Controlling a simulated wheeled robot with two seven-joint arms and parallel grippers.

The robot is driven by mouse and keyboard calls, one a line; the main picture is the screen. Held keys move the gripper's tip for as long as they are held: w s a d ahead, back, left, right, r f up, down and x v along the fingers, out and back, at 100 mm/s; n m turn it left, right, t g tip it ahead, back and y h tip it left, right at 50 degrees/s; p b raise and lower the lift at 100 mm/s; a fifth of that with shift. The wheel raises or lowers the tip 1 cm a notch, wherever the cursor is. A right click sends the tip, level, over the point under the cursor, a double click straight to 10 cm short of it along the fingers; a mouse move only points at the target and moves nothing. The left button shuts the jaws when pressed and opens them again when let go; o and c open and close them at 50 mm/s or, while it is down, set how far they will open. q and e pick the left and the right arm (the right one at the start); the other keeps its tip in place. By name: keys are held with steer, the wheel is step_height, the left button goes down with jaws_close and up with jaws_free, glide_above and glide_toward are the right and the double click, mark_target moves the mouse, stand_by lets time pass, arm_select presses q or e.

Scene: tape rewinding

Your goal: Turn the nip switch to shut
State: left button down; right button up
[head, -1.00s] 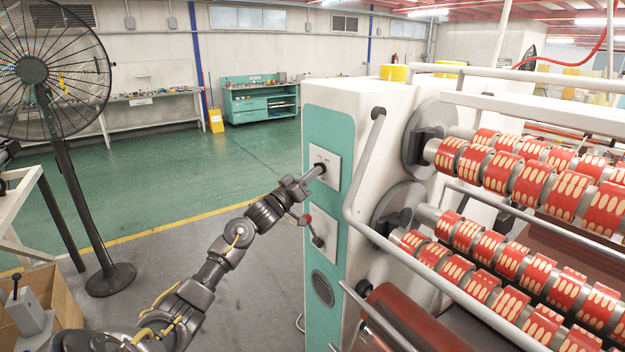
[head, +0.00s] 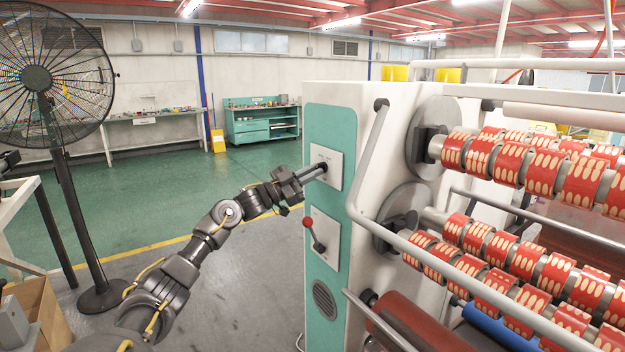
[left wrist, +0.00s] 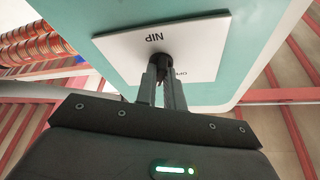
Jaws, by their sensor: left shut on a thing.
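The nip switch is a dark round knob (left wrist: 160,62) on a white plate (left wrist: 120,50) marked NIP, with "OPEN" partly hidden, in the left wrist view. In the head view this plate (head: 334,160) is the upper one on the machine's teal side panel. My left gripper (head: 318,170) reaches it from the left, its fingers pointing at the plate. In the left wrist view the two fingers (left wrist: 161,88) are closed in on the knob and hide part of it. The knob's exact turn angle is hard to tell. My right gripper is not in view.
Below is a second white plate (head: 325,249) with a red-knobbed lever (head: 308,223), close under my left gripper. The white machine (head: 370,110) carries red-banded tape rolls (head: 515,165) behind a grey rail. A black fan (head: 38,78) stands left; the floor between is clear.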

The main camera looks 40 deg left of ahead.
arm_select(q)
steer(key=shift+m+g+h, duration=0.3)
steer(key=shift+m, duration=0.5)
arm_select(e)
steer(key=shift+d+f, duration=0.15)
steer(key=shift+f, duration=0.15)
arm_select(q)
steer(key=c, duration=1.5)
jaws_free()
